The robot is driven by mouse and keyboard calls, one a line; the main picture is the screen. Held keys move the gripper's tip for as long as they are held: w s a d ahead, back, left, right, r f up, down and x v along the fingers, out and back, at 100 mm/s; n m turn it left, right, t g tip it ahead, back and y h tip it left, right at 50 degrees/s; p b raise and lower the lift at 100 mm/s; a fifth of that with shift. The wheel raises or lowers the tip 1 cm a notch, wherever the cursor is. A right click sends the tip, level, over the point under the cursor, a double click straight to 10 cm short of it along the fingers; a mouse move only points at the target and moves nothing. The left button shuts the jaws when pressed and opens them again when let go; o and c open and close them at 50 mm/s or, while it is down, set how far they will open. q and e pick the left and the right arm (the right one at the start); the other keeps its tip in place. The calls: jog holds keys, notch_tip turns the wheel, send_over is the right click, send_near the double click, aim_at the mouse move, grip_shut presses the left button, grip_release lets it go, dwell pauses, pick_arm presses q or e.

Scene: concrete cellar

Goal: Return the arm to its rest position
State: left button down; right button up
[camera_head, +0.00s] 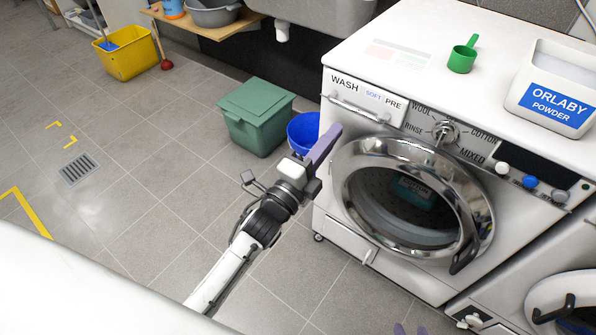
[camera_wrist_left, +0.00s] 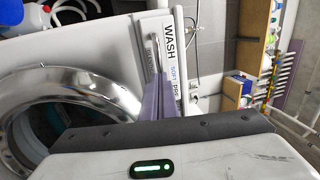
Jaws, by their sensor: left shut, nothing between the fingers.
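My left arm comes in from the bottom left in the camera_head view, and its gripper (camera_head: 326,146) is shut and empty. Its purple fingers are in front of the washing machine (camera_head: 345,190), left of the round door. In the left wrist view the shut purple fingers (camera_wrist_left: 158,96) are beside the detergent drawer marked WASH. I cannot tell whether they touch the machine. Purple tips of my right gripper (camera_head: 410,329) just show at the bottom edge of the camera_head view; the rest is cut off.
The chrome-rimmed door (camera_head: 480,205) looks closed, with something teal behind its glass. A green scoop (camera_head: 462,58) and an ORLABY powder box (camera_head: 548,95) stand on top. A green lidded bin (camera_head: 255,118) and blue bowl (camera_head: 300,130) are on the floor. The left floor is mostly clear.

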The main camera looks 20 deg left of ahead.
pick_arm(q)
jog(key=v, duration=0.9)
jog(key=shift+s, duration=0.15)
